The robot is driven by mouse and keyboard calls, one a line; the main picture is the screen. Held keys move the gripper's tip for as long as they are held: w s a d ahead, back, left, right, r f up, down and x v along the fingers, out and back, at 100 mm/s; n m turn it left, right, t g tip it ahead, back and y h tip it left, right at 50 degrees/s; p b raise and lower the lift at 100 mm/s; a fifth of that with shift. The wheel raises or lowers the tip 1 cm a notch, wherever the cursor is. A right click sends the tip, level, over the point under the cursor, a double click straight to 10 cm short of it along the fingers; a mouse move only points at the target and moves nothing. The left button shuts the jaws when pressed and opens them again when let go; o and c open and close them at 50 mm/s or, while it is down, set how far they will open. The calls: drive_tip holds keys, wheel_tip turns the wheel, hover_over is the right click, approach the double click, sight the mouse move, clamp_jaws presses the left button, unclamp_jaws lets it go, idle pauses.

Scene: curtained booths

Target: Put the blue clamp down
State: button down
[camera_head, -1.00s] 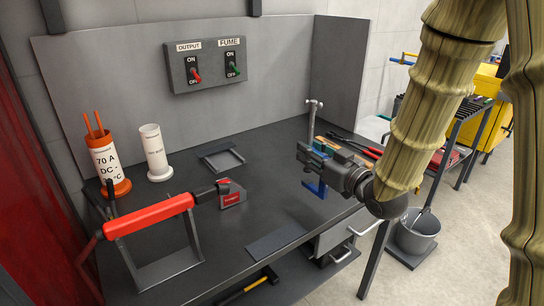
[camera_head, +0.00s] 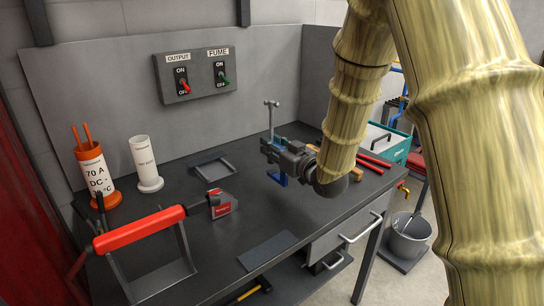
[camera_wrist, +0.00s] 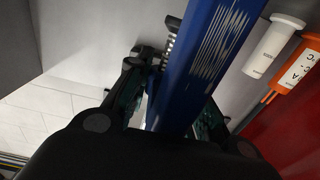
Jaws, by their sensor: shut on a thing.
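My gripper (camera_head: 272,152) is shut on the blue clamp (camera_head: 280,179) over the right part of the dark workbench (camera_head: 240,212). The clamp is upright in the head view. Its blue lower end shows below the jaws and a metal rod with a crosspiece rises above them. I cannot tell whether its lower end touches the bench. The jaws hide its middle. In the wrist view the clamp's wide blue bar (camera_wrist: 212,62) runs between the two fingers, with a threaded part beside it.
A red-and-grey magnet block (camera_head: 222,205), a shallow square tray (camera_head: 213,167), a flat dark plate (camera_head: 267,250) and a red-handled frame (camera_head: 140,230) lie left of the clamp. Orange (camera_head: 95,170) and white (camera_head: 146,164) tubes stand farther left. Red-handled tools (camera_head: 375,160) lie to the right.

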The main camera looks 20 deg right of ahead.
drive_tip(key=shift+f, duration=1.7)
drive_tip(key=shift+f, duration=0.3)
drive_tip(key=c, duration=1.3)
unclamp_jaws()
drive_tip(key=shift+o, duration=0.2)
drive_tip(key=shift+r, duration=0.4)
drive_tip(key=v, duration=1.2)
drive_tip(key=shift+b, duration=0.4)
drive_tip(key=shift+f, duration=0.1)
